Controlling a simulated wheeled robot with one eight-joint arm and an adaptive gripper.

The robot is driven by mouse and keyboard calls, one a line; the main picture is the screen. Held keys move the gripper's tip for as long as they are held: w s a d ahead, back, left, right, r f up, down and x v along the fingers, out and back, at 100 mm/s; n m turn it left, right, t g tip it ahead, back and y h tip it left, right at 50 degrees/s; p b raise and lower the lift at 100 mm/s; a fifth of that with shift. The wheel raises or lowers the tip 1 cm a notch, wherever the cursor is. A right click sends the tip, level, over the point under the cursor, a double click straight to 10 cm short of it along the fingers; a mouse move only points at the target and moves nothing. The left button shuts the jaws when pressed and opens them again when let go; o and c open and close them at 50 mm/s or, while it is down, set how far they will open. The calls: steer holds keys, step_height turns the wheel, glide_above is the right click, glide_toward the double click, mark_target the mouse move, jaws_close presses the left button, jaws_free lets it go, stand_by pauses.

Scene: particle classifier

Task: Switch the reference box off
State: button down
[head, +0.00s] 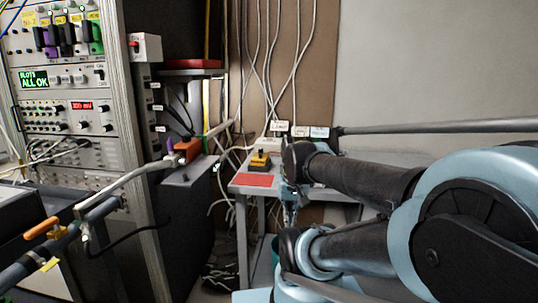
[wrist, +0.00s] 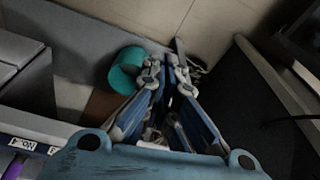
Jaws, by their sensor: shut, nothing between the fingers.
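No box in view carries a readable "reference" label, so I cannot tell for sure which one it is. A yellow and black box (head: 261,161) sits on the small grey table at the centre of the head view, behind a red sheet (head: 256,180). A white box with a red part (head: 145,47) is at the top of the rack's right side. My gripper (wrist: 166,72) is shut and empty in the wrist view, pointing down toward the floor. In the head view it is partly hidden by my arm, by the table's front edge.
A teal cylinder (wrist: 126,69) is on the floor left of my fingers. A panel labelled "ON" (wrist: 30,146) shows at lower left of the wrist view. The instrument rack (head: 60,90) fills the left. White cables (head: 275,70) hang behind the table.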

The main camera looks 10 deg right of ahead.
mark_target(261, 156)
steer(key=w+d+r+m+y, duration=0.1)
steer(key=w+r+m, duration=0.4)
steer(key=w+r, duration=0.3)
steer(key=w+r+m, duration=0.5)
steer(key=w+r, duration=0.1)
steer(key=w, duration=0.5)
steer(key=w+d+r+m, duration=0.2)
steer(key=w+m, duration=0.3)
steer(key=w, duration=0.5)
steer(key=w+d+r+m+g+y, duration=0.1)
steer(key=w+m, duration=0.4)
steer(key=w, duration=0.5)
steer(key=shift+w+d+r+m, duration=0.3)
steer(key=shift+d+r, duration=0.2)
steer(key=shift+d, duration=0.65)
steer(key=x, duration=1)
steer(key=shift+s+a+r, duration=0.1)
steer(key=shift+a, duration=0.1)
steer(key=shift+w+a, duration=0.2)
steer(key=shift+a, duration=0.35)
steer(key=shift+w+a, duration=0.15)
steer(key=shift+a, duration=0.45)
steer(key=shift+w+a, duration=0.3)
steer(key=shift+a, duration=0.5)
